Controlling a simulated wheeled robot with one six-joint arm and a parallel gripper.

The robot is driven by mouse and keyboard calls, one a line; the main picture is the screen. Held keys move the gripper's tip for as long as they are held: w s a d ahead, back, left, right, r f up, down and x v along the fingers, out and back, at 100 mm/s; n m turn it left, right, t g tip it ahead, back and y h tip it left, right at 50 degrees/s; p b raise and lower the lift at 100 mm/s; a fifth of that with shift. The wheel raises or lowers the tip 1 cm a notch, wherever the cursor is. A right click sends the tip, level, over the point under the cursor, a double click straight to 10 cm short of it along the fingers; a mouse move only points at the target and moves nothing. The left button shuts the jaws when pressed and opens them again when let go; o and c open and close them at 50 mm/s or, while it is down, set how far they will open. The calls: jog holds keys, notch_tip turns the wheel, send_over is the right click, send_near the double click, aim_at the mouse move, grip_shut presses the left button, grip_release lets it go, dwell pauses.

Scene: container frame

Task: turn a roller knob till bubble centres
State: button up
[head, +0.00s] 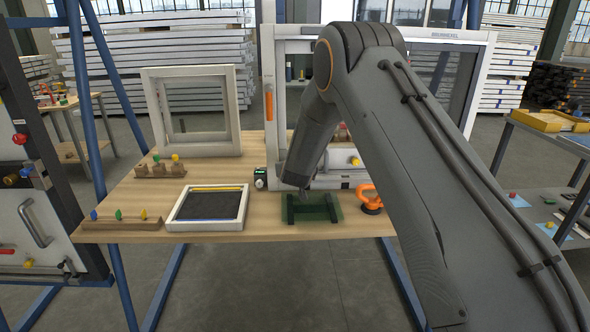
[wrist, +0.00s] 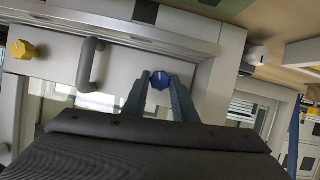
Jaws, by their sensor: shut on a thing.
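A blue roller knob (wrist: 160,80) sits on the pale lower rail of the white container frame (wrist: 115,62) in the wrist view. My gripper (wrist: 159,84) has one finger on each side of the knob and is shut on it. In the head view my own arm hides the knob and the fingertips. The same white frame (head: 270,120) stands upright at the back of the bench. A small dark box with a greenish face (head: 260,174) stands at its lower left corner. I cannot make out a bubble in either view.
A grey handle (wrist: 90,65) and a yellow knob (wrist: 22,50) are on the frame left of my gripper in the wrist view. A white-edged tray (head: 174,211) lies left.

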jog(key=m+y+b, duration=0.1)
jog(key=b, duration=0.1)
jog(key=m+y+b, duration=0.1)
jog(key=m+b, duration=0.1)
jog(key=b, duration=0.1)
jog(key=shift+d+f, duration=0.2)
jog(key=shift+d, duration=0.05)
jog(key=m+y+b, duration=0.2)
jog(key=m+b, duration=0.1)
jog(key=shift+d+t, duration=0.1)
jog(key=shift+t, duration=0.2)
jog(key=m+y+b, duration=0.1)
jog(key=m, duration=0.1)
jog(key=m+t+y+b, duration=0.1)
jog(key=m, duration=0.2)
jog(key=shift+d+f+y, duration=0.1)
jog(key=shift+f+y, duration=0.1)
jog(key=shift+y, duration=0.1)
jog(key=shift+f+m+t+y+b, duration=0.15)
jog(key=shift+m+t+b, duration=0.35)
jog(key=shift+m, duration=0.65)
jog(key=shift+r+m+t+y+b, duration=0.1)
jog(key=shift+m+t+y+b, duration=0.25)
jog(key=shift+m, duration=0.8)
jog(key=o, duration=1)
jog(key=shift+o, duration=0.2)
